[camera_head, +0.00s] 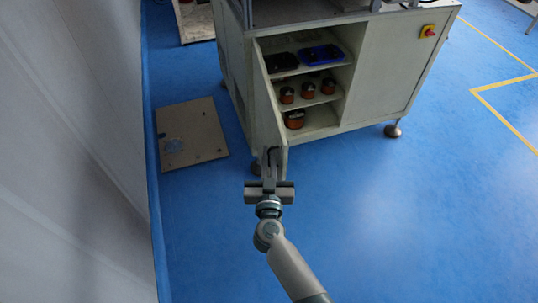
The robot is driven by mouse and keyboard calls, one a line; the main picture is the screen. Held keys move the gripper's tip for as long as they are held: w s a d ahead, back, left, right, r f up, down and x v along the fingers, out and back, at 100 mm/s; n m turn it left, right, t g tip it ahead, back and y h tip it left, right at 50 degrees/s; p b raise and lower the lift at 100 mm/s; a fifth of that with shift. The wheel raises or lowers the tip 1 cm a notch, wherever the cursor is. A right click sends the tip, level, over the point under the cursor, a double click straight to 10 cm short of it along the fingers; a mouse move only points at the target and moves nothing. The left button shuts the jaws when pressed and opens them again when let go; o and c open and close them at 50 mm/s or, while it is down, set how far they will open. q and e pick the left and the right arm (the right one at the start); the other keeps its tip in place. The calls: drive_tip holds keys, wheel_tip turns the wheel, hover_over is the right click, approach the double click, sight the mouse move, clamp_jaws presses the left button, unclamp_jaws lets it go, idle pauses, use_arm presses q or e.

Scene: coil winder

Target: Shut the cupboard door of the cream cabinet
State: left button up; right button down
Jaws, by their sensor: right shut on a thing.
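The cream cabinet (383,80) stands at the top middle of the head view. Its cupboard door (267,113) hangs open on the left side, swung out towards me and seen nearly edge-on. My right gripper (270,164) is at the door's near lower end, shut on the door's edge or its handle; the fingers hide which. My right arm reaches up to it from the bottom. My left gripper does not show.
Shelves inside hold a blue tray (322,55), a dark tray (281,62) and several copper-coloured coils (308,90). A flat beige panel (191,134) lies on the floor to the left. A grey wall or curtain (80,150) fills the left side. The blue floor to the right is clear.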

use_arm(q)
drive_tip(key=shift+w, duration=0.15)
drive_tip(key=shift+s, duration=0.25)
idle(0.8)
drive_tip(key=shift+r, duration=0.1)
